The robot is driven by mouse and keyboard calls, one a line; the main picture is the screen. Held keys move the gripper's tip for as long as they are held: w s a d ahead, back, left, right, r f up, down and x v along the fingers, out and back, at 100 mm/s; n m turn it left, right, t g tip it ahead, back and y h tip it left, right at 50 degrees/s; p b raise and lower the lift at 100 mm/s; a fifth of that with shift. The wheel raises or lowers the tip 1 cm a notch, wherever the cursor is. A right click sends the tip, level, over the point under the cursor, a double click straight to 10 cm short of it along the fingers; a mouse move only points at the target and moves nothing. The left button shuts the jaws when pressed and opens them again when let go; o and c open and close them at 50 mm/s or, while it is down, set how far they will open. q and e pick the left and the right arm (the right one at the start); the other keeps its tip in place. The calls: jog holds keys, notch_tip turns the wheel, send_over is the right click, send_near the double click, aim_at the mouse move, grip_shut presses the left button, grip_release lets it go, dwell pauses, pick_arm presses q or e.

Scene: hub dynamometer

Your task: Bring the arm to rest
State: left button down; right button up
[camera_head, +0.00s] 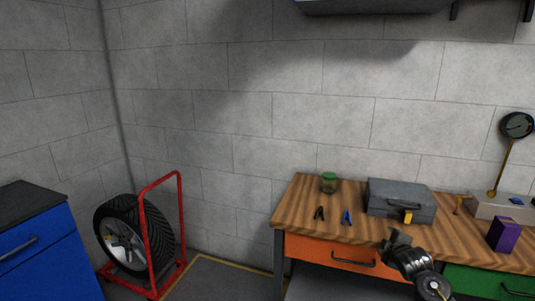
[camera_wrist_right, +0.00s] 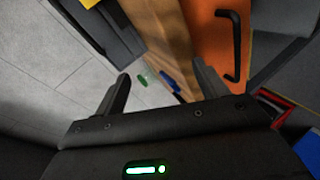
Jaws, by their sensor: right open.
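My right gripper (camera_head: 396,238) is in front of the workbench's front edge in the head view, with its arm coming up from the bottom right. In the right wrist view the two dark fingers of my right gripper (camera_wrist_right: 165,84) stand apart with nothing held between them. Beyond them show the wooden bench top (camera_wrist_right: 158,28), the orange drawer (camera_wrist_right: 208,25) with its black handle, and small green and blue items. The gripper looks apart from the bench, though the exact gap cannot be told. My left gripper is not in view.
The workbench (camera_head: 290,215) carries a green-lidded jar (camera_head: 328,183), black pliers (camera_head: 319,213), blue pliers (camera_head: 347,217), a grey toolbox (camera_head: 400,197), a purple box (camera_head: 503,235) and a dial gauge (camera_head: 516,125). A red wheel stand (camera_head: 180,225) with a tyre and a blue cabinet (camera_head: 45,250) stand left.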

notch_tip(320, 180, up, 10)
jog(key=w+m+t, duration=0.2)
jog(key=m+t, duration=0.4)
jog(key=m, duration=0.4)
jog(key=s+a+f+g, duration=0.15)
jog(key=s+f, duration=0.35)
jog(key=f, duration=0.7)
jog(key=s+a+f+g+y, duration=0.1)
jog(key=s+f+g, duration=0.3)
jog(key=f, duration=0.9)
jog(key=s+a+f+g, duration=0.2)
jog(key=s+f, duration=0.4)
jog(key=f, duration=0.6)
jog(key=s+a+f+g, duration=0.3)
jog(key=s+f+g, duration=0.1)
jog(key=s+f, duration=1.45)
jog(key=s+a+f+g, duration=0.2)
jog(key=s+f, duration=0.1)
jog(key=s, duration=0.9)
jog(key=s+a+f+g, duration=0.2)
jog(key=s+f, duration=0.2)
jog(key=s, duration=0.9)
jog(key=s+a+f+g, duration=0.2)
jog(key=s+f, duration=0.1)
jog(key=s, duration=0.9)
jog(key=shift+s+f+y, duration=0.3)
jog(key=shift+f+y, duration=0.05)
jog(key=shift+y, duration=0.05)
jog(key=shift+g, duration=0.25)
jog(key=shift+c, duration=0.2)
